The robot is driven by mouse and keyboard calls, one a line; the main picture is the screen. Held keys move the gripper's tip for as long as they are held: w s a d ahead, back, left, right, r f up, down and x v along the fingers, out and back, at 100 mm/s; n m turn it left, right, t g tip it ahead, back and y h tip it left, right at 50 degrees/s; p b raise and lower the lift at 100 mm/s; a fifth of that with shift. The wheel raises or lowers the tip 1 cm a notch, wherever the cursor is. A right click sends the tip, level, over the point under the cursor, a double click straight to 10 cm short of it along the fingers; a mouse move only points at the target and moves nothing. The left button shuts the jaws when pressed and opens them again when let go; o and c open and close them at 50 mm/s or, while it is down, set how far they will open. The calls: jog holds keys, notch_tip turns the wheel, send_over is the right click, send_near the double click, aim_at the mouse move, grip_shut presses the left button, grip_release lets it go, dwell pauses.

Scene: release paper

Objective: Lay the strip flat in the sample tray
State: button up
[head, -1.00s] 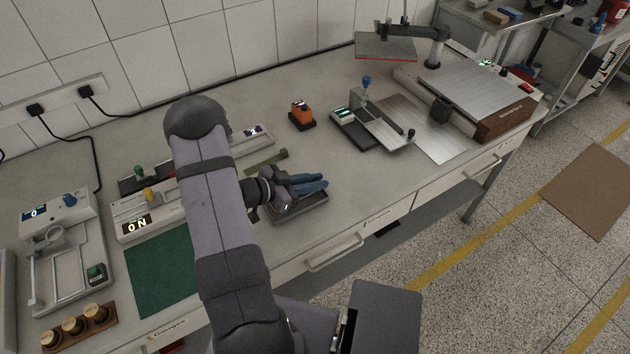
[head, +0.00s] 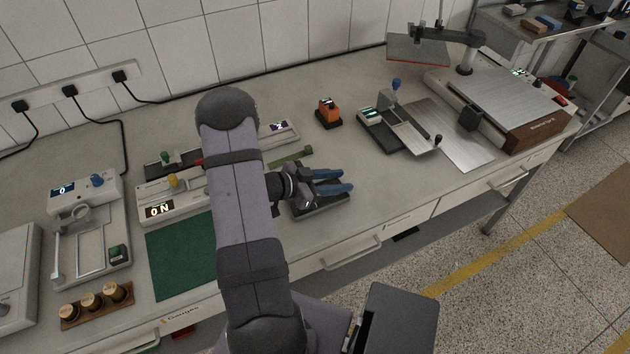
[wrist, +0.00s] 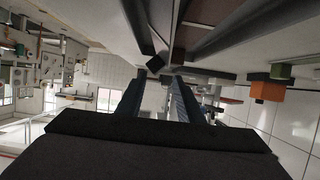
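My gripper (head: 349,181) has two blue fingers with a gap between them, over a dark shallow tray (head: 318,211) at the bench's front edge. This is likely the sample tray; the gripper and fingers hide part of it. In the wrist view, the fingers of my gripper (wrist: 158,82) stand apart, with a bright gap and nothing clearly held between them. I cannot make out the strip for certain in either view. A thin olive-green bar (head: 290,157) lies on the bench just behind the gripper; I cannot tell what it is.
An orange device (head: 328,113) and a small black-based instrument (head: 383,126) stand behind and right of the gripper. A green mat (head: 180,262) lies to the left, beside an instrument with a lit display (head: 158,210). Bare bench lies right of the tray.

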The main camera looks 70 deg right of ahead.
jog(key=b+v, duration=0.2)
jog(key=v, duration=1)
jog(key=shift+b, duration=0.3)
jog(key=shift+r, duration=0.15)
